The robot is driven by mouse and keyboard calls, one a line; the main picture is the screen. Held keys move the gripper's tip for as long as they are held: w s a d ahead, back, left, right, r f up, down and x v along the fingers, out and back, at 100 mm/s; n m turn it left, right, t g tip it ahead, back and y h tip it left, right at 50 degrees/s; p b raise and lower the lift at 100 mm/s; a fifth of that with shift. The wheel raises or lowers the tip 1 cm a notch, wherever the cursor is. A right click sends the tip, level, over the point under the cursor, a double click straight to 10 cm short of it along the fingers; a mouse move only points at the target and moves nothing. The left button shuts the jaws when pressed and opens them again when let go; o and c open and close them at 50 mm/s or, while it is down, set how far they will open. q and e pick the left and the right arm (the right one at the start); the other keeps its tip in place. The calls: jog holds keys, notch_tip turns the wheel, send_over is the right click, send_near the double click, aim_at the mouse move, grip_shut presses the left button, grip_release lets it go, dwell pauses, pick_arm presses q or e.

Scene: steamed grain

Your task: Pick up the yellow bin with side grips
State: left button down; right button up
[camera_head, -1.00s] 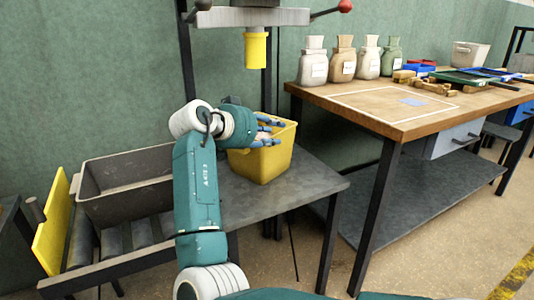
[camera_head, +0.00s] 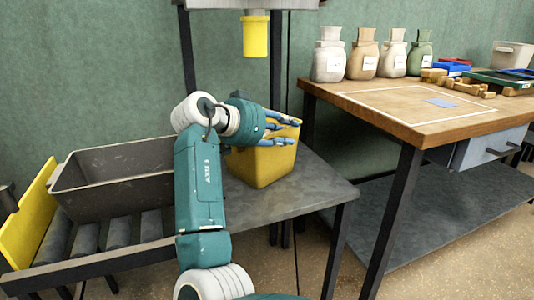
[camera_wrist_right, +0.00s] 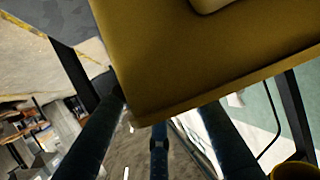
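The yellow bin (camera_head: 263,168) stands upright on the grey metal shelf (camera_head: 310,187) in the head view. My right gripper (camera_head: 285,128) is at the bin's upper part, with its blue-grey fingers extended and spread across the rim. I cannot tell if they touch it. In the right wrist view, the yellow bin (camera_wrist_right: 210,60) fills the upper part, and the dark fingers of my right gripper (camera_wrist_right: 158,140) are spread apart below it, not closed around it. My arm hides the bin's left part. My left gripper is not in view.
A grey tray (camera_head: 120,200) sits on rollers (camera_head: 118,232) at left, beside a yellow plate (camera_head: 28,215). A yellow spout (camera_head: 255,37) hangs above the bin. A wooden table (camera_head: 400,105) with several bags stands at right. The shelf right of the bin is clear.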

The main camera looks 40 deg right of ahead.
jog(key=shift+a+r, duration=0.1)
jog(key=shift+a, duration=0.05)
grip_shut()
jog(key=shift+r, duration=0.2)
